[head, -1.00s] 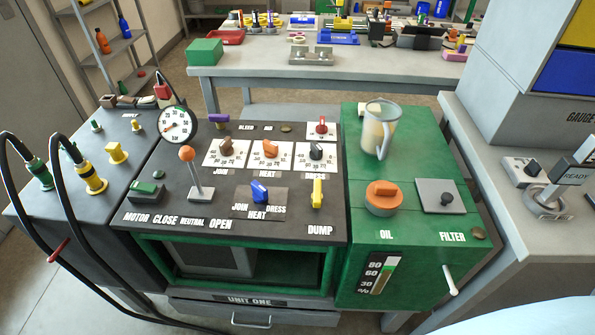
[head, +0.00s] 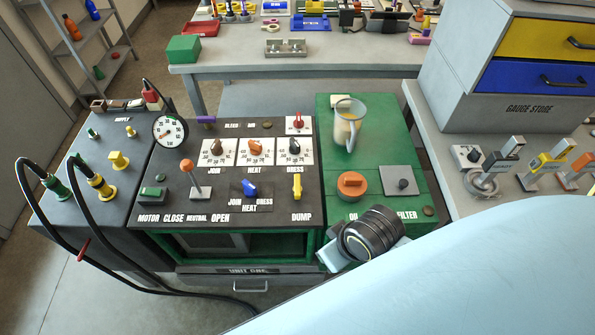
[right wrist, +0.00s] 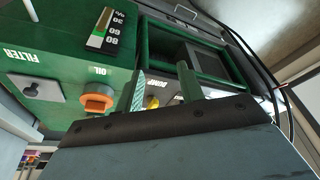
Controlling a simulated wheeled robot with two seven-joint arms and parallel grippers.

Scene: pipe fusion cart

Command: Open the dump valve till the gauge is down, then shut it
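The yellow dump valve handle (head: 297,187) stands on the black panel above the DUMP label, its length running front to back in the head view. The round white gauge (head: 170,131) stands at the panel's back left. Its needle points to the lower left; the reading is too small to tell. My right gripper (right wrist: 162,88) has its two fingers apart with nothing between them. In the right wrist view the DUMP label and a bit of yellow (right wrist: 152,103) show beyond the fingers. In the head view my right wrist is over the green cabinet's front edge, right of the handle. My left gripper is not in view.
An orange oil cap (head: 352,184), a clear jug (head: 348,122) and a grey filter plate (head: 401,181) sit on the green cabinet. A blue selector (head: 250,189) and an orange-knobbed lever (head: 188,168) are left of the handle. Black hoses loop at the far left.

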